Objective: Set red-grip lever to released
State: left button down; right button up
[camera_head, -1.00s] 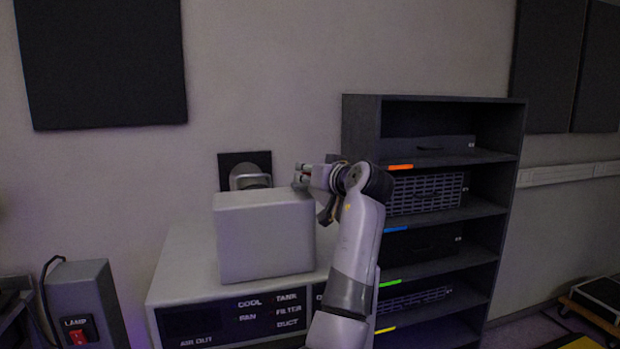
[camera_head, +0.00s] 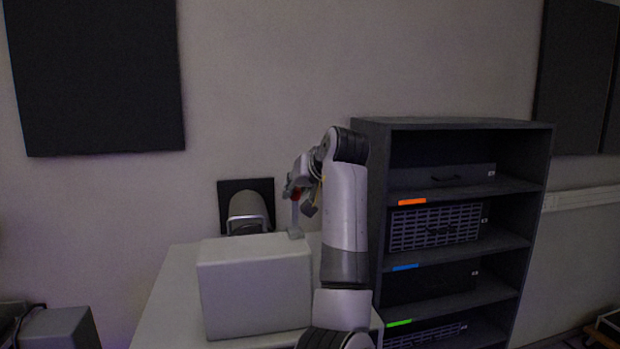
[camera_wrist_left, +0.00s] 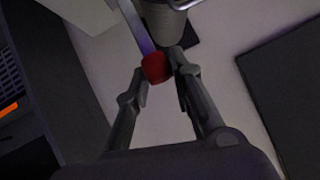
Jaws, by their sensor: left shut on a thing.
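The lever has a red grip (camera_head: 295,194) on a pale grey shaft (camera_head: 295,216). It stands nearly upright from a small grey base (camera_head: 296,234) at the back right edge of the light grey box (camera_head: 255,292). My left gripper (camera_head: 292,191) is at the top of the lever, shut on the red grip. In the left wrist view the red grip (camera_wrist_left: 156,68) sits between the fingertips of my left gripper (camera_wrist_left: 158,73), with the shaft running away from it. The lever's pivot is too small to make out. My right gripper is not in view.
A dark shelf rack (camera_head: 450,126) with several units stands right of my arm. A grey rounded fitting (camera_head: 248,208) on a black wall plate is behind the box. The box rests on a pale cabinet (camera_head: 172,285).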

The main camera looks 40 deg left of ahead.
pick_arm(q)
jog(key=shift+w+a+r+h+p, duration=0.2)
jog(key=shift+a+r+h+p, duration=0.1)
jog(key=shift+r, duration=0.2)
jog(key=shift+w+a+f+g, duration=0.1)
jog(key=shift+w+a+g, duration=0.1)
jog(key=shift+g, duration=0.1)
jog(key=shift+w+a+f+g+h+p, duration=0.3)
jog(key=shift+a+g+h+p, duration=0.15)
jog(key=shift+h+p, duration=0.4)
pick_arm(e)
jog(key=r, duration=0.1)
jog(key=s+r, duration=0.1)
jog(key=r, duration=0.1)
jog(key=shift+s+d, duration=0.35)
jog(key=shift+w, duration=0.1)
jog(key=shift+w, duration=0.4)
pick_arm(q)
jog(key=c, duration=1.8)
grip_release()
jog(key=o, duration=0.4)
jog(key=shift+a+f, duration=0.1)
jog(key=shift+f, duration=0.05)
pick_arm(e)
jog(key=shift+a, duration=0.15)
